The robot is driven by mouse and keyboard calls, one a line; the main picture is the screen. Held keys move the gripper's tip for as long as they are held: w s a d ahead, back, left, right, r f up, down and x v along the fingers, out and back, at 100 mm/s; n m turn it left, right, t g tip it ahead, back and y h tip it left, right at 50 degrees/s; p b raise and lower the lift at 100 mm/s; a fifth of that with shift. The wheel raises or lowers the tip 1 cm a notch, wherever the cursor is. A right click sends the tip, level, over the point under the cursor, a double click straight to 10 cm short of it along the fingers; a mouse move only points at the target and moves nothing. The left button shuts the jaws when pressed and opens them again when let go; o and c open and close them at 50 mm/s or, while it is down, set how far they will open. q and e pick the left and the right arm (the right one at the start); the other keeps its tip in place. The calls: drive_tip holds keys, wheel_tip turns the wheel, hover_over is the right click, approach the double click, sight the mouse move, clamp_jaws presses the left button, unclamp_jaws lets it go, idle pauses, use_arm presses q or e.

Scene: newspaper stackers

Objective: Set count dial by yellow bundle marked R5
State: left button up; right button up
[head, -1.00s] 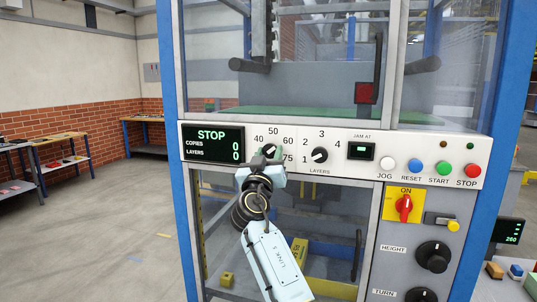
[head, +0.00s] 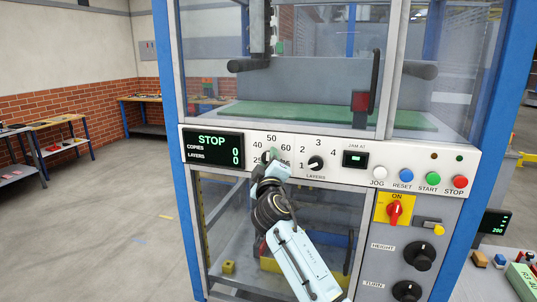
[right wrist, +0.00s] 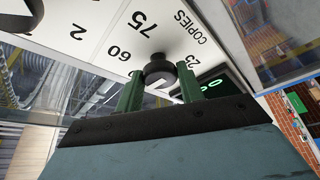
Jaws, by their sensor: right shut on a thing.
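The count dial, a black knob (right wrist: 158,66) labelled COPIES, is on the white control panel. In the right wrist view it sits between the two green fingers of my right gripper (right wrist: 160,84), which is shut on it. In the head view my right gripper (head: 272,158) covers nearly all of the dial; the marks 40, 50 and 60 show above it. Where the dial points is hidden. The display (head: 212,148) reads STOP, COPIES 0, LAYERS 0. I cannot make out a yellow bundle marked R5. My left gripper is not in view.
The LAYERS dial (head: 315,164) is close right of my right gripper. Further right are the JAM AT window (head: 355,159), several coloured buttons and a red ON switch (head: 394,211). A light green block (head: 522,281) with partly cut-off lettering lies at lower right.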

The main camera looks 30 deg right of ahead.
drive_tip(key=shift+n, duration=0.4)
drive_tip(key=o, duration=1)
drive_tip(key=b+v, duration=0.2)
drive_tip(key=v, duration=1.1)
drive_tip(key=shift+s+a+b, duration=0.1)
drive_tip(key=shift+s+b, duration=0.15)
drive_tip(key=shift+b, duration=0.05)
